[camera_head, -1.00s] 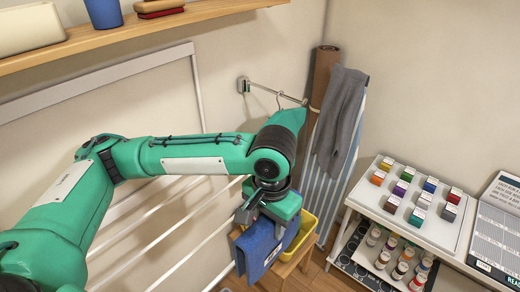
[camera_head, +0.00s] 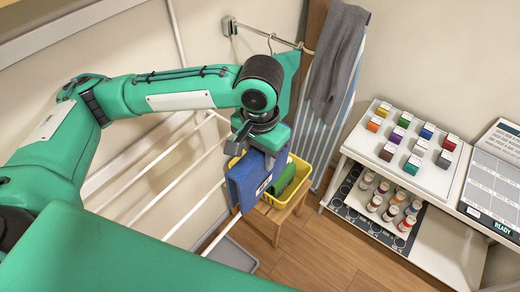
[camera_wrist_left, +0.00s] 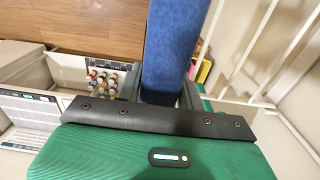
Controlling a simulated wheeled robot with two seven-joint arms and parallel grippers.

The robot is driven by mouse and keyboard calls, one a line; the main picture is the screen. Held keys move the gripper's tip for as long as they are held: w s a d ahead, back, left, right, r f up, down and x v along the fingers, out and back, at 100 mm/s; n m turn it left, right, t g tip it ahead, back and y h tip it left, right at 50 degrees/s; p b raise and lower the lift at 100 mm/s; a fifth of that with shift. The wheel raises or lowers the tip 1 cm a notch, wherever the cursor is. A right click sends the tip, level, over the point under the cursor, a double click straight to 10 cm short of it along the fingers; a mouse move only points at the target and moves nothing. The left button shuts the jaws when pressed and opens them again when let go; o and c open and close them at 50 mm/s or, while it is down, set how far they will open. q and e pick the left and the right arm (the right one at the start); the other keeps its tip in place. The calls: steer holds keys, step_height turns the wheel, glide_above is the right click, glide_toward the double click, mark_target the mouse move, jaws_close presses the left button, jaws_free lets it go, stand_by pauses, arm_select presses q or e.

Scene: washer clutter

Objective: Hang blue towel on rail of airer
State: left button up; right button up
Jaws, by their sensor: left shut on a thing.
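My left gripper (camera_head: 258,138) is shut on the blue towel (camera_head: 247,182), holding its upper part while the rest hangs down folded. In the left wrist view the towel (camera_wrist_left: 174,45) extends from between the fingers. The white airer rails (camera_head: 148,204) run diagonally to the left of the towel. The end of the front rail passes behind or under the towel, so I cannot tell whether they touch. My right gripper is not in view.
A yellow basket (camera_head: 304,170) with a green cloth (camera_head: 284,180) stands on a wooden stool (camera_head: 276,216) just right of the towel. A grey cloth (camera_head: 336,65) hangs by the wall. A white shelf cart (camera_head: 346,148) with bottles stands at the right. Wooden floor is clear between.

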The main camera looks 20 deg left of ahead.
arm_select(q)
steer(key=shift+f, duration=0.5)
steer(key=shift+s+d+f, duration=0.1)
steer(key=shift+s+f, duration=0.05)
steer(key=shift+f, duration=0.15)
steer(key=shift+f+b, duration=0.35)
steer(key=shift+f, duration=1)
steer(key=shift+f+b, duration=0.7)
steer(key=shift+f, duration=1.3)
steer(key=shift+f+b, duration=0.45)
steer(key=shift+f, duration=1.2)
steer(key=shift+f+b, duration=0.35)
steer(key=shift+f, duration=1.8)
steer(key=shift+f+b, duration=0.3)
steer(key=shift+f, duration=0.05)
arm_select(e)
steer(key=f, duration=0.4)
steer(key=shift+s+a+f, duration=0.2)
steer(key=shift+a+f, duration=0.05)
